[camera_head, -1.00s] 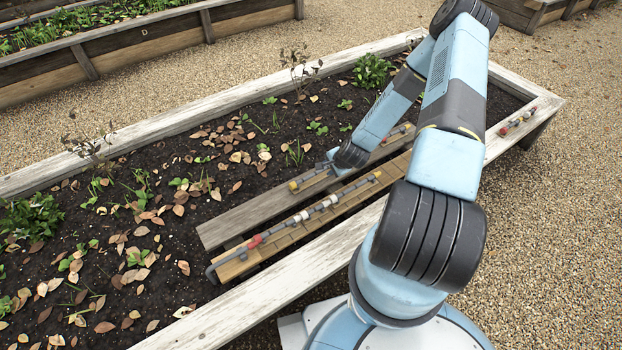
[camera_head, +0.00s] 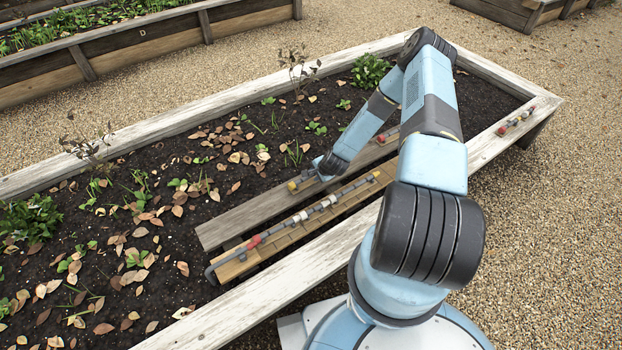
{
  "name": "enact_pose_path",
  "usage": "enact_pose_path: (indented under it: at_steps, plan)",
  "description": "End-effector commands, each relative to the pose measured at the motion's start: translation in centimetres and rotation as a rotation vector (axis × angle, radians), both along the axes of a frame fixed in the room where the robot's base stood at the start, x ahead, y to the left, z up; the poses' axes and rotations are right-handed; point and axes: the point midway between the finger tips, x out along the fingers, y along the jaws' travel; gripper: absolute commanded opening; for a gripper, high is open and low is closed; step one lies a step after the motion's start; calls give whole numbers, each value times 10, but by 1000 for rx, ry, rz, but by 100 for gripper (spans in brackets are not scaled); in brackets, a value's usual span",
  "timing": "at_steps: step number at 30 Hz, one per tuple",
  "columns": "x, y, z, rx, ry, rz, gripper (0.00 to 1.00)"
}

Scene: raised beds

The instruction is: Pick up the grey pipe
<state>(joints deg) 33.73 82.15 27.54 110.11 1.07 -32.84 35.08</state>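A short grey pipe piece with a yellow end (camera_head: 294,186) lies on the rear wooden plank in the bed. My gripper (camera_head: 312,178) is low over this piece, at its right part, and hides some of it. Whether it touches the piece, and whether its fingers are open or shut, is too small to tell. A long grey pipe line (camera_head: 275,232) with red and white fittings lies along the front plank, bent at its left end. It is apart from my gripper.
The rear plank (camera_head: 225,230) and front plank (camera_head: 232,268) lie on dark soil with leaves and seedlings. A red-ended piece (camera_head: 388,135) lies further right, partly behind my arm. Another fitted piece (camera_head: 517,118) lies on the bed's pale wooden rim (camera_head: 250,310).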

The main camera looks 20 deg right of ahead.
Motion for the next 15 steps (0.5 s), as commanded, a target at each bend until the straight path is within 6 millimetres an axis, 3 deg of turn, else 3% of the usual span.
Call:
enact_pose_path:
  at_steps: [10, 15]
  plan:
    - [4, 2, -7, 1, 0, 1, 32]
    - [4, 2, -7, 0, 0, 1, 16]
